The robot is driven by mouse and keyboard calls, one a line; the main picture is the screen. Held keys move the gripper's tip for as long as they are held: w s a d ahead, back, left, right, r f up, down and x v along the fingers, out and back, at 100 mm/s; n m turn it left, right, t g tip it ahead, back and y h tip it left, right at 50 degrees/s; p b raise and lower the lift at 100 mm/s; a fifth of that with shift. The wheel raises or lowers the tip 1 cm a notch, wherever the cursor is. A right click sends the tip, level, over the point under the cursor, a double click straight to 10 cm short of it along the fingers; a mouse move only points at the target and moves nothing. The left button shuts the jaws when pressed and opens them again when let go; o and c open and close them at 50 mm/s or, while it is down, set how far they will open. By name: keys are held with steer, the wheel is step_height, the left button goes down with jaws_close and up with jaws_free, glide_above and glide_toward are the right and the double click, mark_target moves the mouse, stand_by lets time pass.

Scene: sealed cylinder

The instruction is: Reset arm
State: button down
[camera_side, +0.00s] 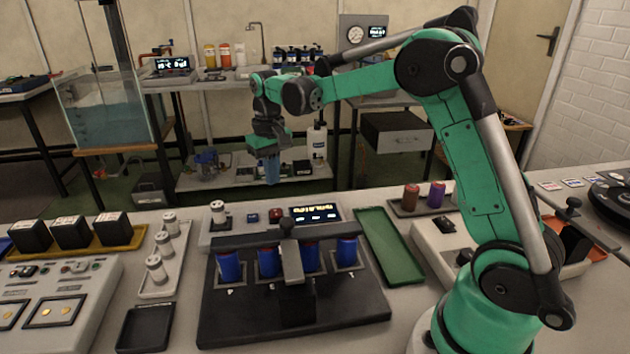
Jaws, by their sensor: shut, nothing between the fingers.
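My green arm arches from the right over the bench. My gripper (271,172) hangs down in the air above the back of the black fixture, with its blue fingers close together and nothing seen between them. The black fixture (225,325) holds several blue cylinders (229,266) in a row, with a dark bar and a grey clamp (291,262) across them. My gripper is apart from the fixture and the cylinders.
A display panel (315,215) stands behind the fixture. A green tray (388,245) lies empty to its right, and a small tray holds a brown and a purple cylinder (436,194). White-capped containers (164,243) stand left. A black tray (146,327) is empty.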

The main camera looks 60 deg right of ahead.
steer(key=shift+r, duration=0.4)
steer(key=shift+s+a+r, duration=0.1)
steer(key=shift+r, duration=0.05)
steer(key=s+a+r+n+t, duration=0.1)
steer(key=s+a+t, duration=0.1)
steer(key=s+a, duration=0.1)
steer(key=s+a+n+t, duration=0.1)
steer(key=s+a+t, duration=0.1)
steer(key=s, duration=0.4)
steer(key=s+a+r+t, duration=0.1)
steer(key=s+a+t, duration=0.1)
steer(key=s+a, duration=0.1)
steer(key=shift+s+a+r+n+t, duration=0.35)
steer(key=shift+s+a+n+t, duration=0.05)
steer(key=shift+s, duration=0.25)
steer(key=shift+s+a+f, duration=0.1)
steer(key=shift+s+f, duration=0.1)
